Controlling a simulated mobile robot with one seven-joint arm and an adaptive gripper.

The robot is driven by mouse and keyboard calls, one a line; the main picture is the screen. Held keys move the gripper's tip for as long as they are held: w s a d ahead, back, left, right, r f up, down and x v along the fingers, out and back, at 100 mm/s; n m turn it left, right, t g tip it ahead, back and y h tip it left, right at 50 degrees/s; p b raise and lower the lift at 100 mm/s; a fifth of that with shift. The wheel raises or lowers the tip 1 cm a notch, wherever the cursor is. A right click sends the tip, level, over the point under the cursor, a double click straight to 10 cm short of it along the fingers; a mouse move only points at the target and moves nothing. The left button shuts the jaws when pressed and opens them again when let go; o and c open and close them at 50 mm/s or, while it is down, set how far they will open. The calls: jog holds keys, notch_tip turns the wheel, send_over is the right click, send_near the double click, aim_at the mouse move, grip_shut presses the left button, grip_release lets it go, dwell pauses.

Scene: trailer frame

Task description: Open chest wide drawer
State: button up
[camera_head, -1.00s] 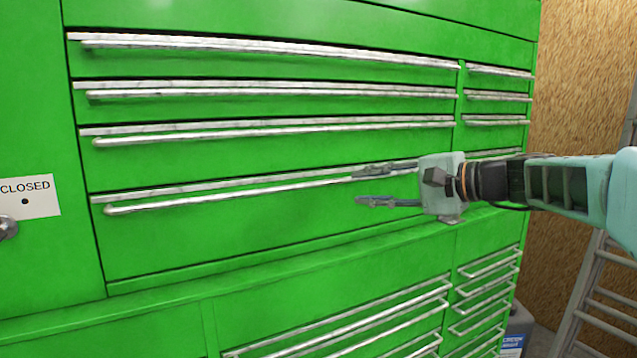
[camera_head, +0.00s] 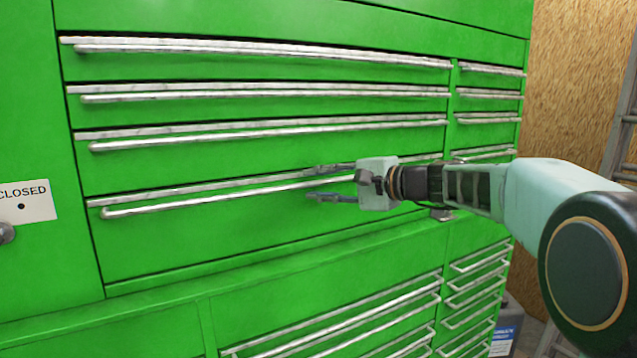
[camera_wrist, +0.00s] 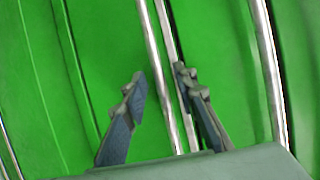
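The green tool chest (camera_head: 250,230) fills most of the head view. Its wide drawers are stacked in the upper part, each with a long silver bar handle, and all look shut. The lowest wide drawer's handle (camera_head: 230,192) runs toward my gripper (camera_head: 322,184). My gripper is open, with one finger above the bar and one below it in the head view. In the wrist view, the bar (camera_wrist: 165,75) passes between the two spread fingertips (camera_wrist: 160,80). I cannot tell whether either finger touches the bar.
Narrow drawers (camera_head: 487,95) lie to the right, and more drawers (camera_head: 340,320) sit in the lower section. A door with a "CLOSED" sign (camera_head: 28,202) is at the left. A ladder (camera_head: 622,110) leans at the right near a wood-panel wall (camera_head: 570,80).

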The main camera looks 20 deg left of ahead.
grip_shut()
dwell(0.5)
